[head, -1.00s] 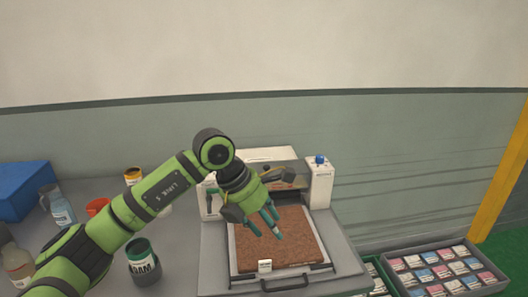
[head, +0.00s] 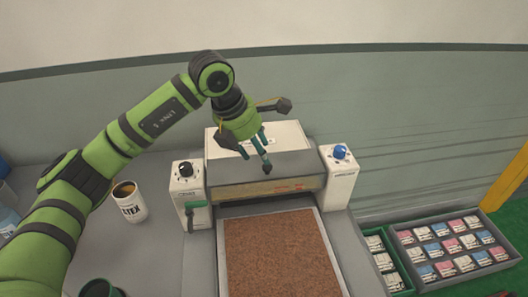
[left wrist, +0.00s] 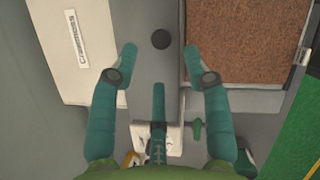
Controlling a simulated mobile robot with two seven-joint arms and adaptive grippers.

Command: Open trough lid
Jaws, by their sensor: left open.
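A machine stands on the grey table. A sloping grey panel (head: 225,170), which looks like the trough lid, spans between its two white posts, in front of a white body part (head: 287,135). The grey panel also shows in the left wrist view (left wrist: 155,15), with a round dark knob (left wrist: 161,39) on it. My left gripper (head: 258,152) is open and empty above this panel, its fingers pointing down. In the left wrist view its fingers (left wrist: 159,68) are spread, with the knob beyond the tips, roughly midway between the two side fingers. My right gripper is not in view.
A brown mat (head: 280,255) lies in a tray in front of the panel. The left post (head: 186,180) has a black knob and green lever; the right post (head: 340,180) has a blue knob. A white can (head: 130,205) stands left. A crate of packets (head: 445,245) lies right.

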